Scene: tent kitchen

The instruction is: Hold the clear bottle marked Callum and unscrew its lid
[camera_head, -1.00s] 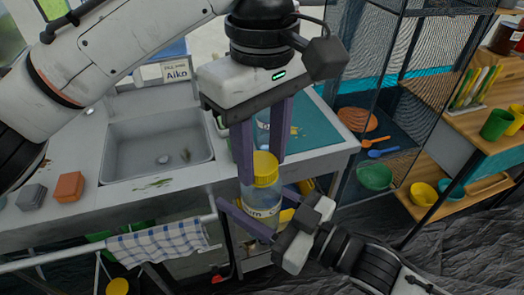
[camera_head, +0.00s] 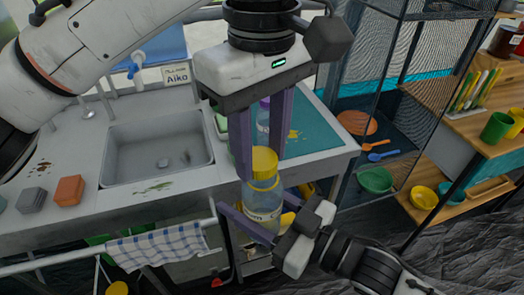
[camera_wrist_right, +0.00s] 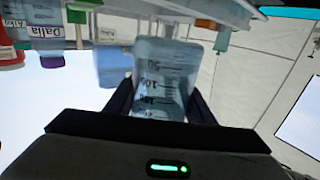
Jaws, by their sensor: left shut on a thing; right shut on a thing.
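The clear bottle (camera_head: 262,203) with a yellow lid (camera_head: 264,163) is held upright in front of the sink counter. Its label is partly covered, and only the end of the name shows, like "m". My right gripper (camera_head: 262,222) is shut around the bottle's body from the right. In the right wrist view the bottle (camera_wrist_right: 163,75) stands between the fingers, with measuring marks on its side. My left gripper (camera_head: 262,158) points down from above and is shut on the yellow lid, one finger on each side. The lid still sits on the bottle's neck.
A sink (camera_head: 158,145) is left of the bottle. Another bottle with a purple lid (camera_head: 265,103) stands behind my left fingers by a teal mat (camera_head: 315,125). Sponges (camera_head: 69,190) lie at left. A checked towel (camera_head: 157,243) hangs on the front rail. Shelves with bowls are at right.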

